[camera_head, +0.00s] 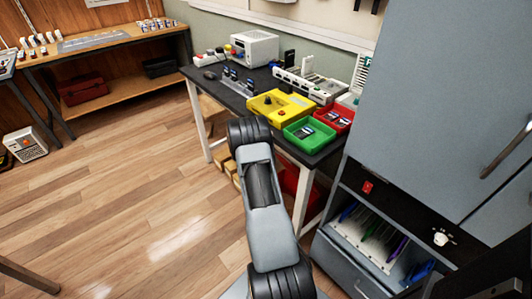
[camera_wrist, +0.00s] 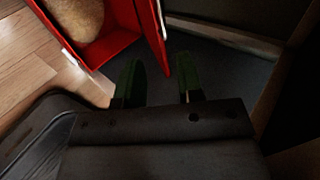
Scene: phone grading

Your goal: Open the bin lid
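In the wrist view a red bin (camera_wrist: 112,50) stands at the upper left, with a rounded tan thing (camera_wrist: 78,14) inside it. A thin red panel (camera_wrist: 153,38), which looks like its lid, stands raised at the bin's right side. My gripper (camera_wrist: 160,78) is open, with its two dark green fingers apart. The panel's lower corner shows between the fingertips in the picture; I cannot tell whether it touches either finger. In the head view a red bin (camera_head: 290,181) shows partly under the workbench, and my arm hides the gripper.
A grey cabinet (camera_head: 425,100) and an open drawer of files (camera_head: 375,240) stand at the right.

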